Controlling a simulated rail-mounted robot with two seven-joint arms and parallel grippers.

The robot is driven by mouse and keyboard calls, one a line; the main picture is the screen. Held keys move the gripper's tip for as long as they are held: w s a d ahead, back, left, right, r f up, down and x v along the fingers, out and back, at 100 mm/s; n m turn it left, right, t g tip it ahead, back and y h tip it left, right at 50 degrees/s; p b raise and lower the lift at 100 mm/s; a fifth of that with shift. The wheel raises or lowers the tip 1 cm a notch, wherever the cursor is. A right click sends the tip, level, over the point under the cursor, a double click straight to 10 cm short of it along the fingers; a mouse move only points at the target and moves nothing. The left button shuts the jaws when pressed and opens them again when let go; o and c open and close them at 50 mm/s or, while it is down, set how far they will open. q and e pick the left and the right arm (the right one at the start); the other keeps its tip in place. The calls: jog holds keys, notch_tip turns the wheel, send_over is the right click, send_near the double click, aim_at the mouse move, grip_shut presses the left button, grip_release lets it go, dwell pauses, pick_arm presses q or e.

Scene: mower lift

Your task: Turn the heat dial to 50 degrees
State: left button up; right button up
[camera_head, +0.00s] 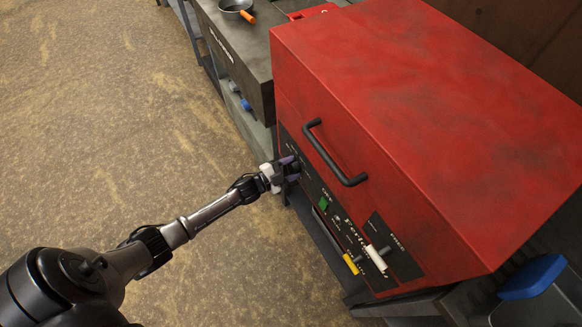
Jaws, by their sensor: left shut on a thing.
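The red machine (400,90) has a black control panel (338,214) along its lower front. My left gripper (290,167) is at the left end of this panel, shut on a dark knob, which I take to be the heat dial. The gripper covers most of the dial, so its pointer and the degree marks cannot be read. My left arm reaches in from the lower left. My right gripper is not in view.
A black bar handle (336,158) sticks out above the panel. A green switch (323,203), a yellow lever (350,264) and a white lever (376,258) sit farther right. A pan (235,6) rests on the grey bench. The floor at left is clear.

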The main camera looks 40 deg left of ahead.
pick_arm(q)
jog(key=o, duration=0.9)
jog(key=shift+s, duration=0.1)
jog(key=shift+s+a, duration=0.15)
jog(key=shift+s, duration=0.1)
jog(key=p+v, duration=0.3)
jog(key=v, duration=1)
jog(key=shift+a+p, duration=0.1)
jog(key=shift+p, duration=0.3)
jog(key=shift+f, duration=0.1)
